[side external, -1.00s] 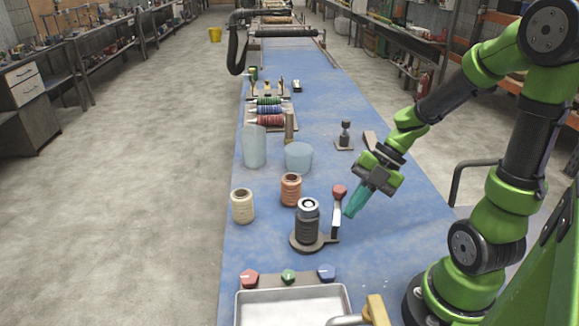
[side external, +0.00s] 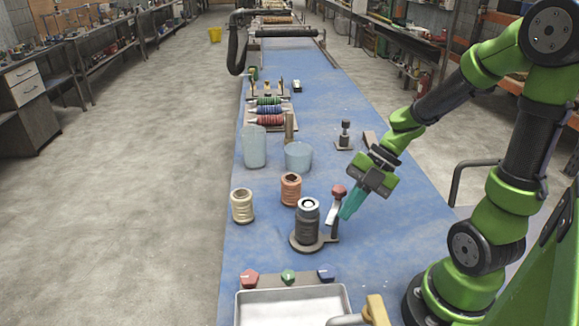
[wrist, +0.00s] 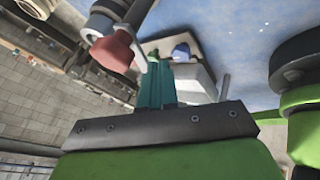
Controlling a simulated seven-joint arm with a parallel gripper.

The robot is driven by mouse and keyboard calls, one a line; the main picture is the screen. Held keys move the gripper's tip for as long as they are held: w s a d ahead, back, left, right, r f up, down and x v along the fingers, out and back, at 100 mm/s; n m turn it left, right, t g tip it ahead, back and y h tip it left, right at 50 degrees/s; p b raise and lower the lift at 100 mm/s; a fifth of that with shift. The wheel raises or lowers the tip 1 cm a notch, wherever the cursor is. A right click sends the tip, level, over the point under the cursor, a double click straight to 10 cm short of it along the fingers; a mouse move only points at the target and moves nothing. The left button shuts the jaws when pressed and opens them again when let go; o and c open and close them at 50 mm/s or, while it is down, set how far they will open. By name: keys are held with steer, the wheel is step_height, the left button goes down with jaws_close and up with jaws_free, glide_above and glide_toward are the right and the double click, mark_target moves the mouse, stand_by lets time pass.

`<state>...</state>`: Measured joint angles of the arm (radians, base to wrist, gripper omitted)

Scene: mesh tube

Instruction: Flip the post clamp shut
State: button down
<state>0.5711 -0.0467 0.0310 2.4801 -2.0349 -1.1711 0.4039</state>
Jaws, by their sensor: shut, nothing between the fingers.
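The post clamp stands on the blue table as a dark base plate (side external: 306,243) carrying a dark post (side external: 307,222) with a pale ring on top. Its lever (side external: 333,208) rises at the right of the post, with a red knob (side external: 338,190) on top. The lever leans a little to the left. My gripper (side external: 347,212) has teal fingers, shut and empty, just right of the lever; whether they touch it I cannot tell. In the wrist view the red knob (wrist: 112,50) is just left of the teal fingers (wrist: 154,75).
A cream spool (side external: 242,206) and a copper-coloured spool (side external: 290,188) stand left of and behind the clamp. Two pale blue containers (side external: 254,147) (side external: 298,157) are farther back. A metal tray (side external: 293,306) and coloured knobs (side external: 288,276) lie in front.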

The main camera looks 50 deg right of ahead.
steer(key=shift+w+a, duration=0.7)
steer(key=shift+a, duration=0.05)
steer(key=shift+w+a, duration=0.2)
steer(key=shift+w, duration=0.3)
steer(key=shift+w+a, duration=0.2)
steer(key=shift+w, duration=0.45)
stand_by(0.9)
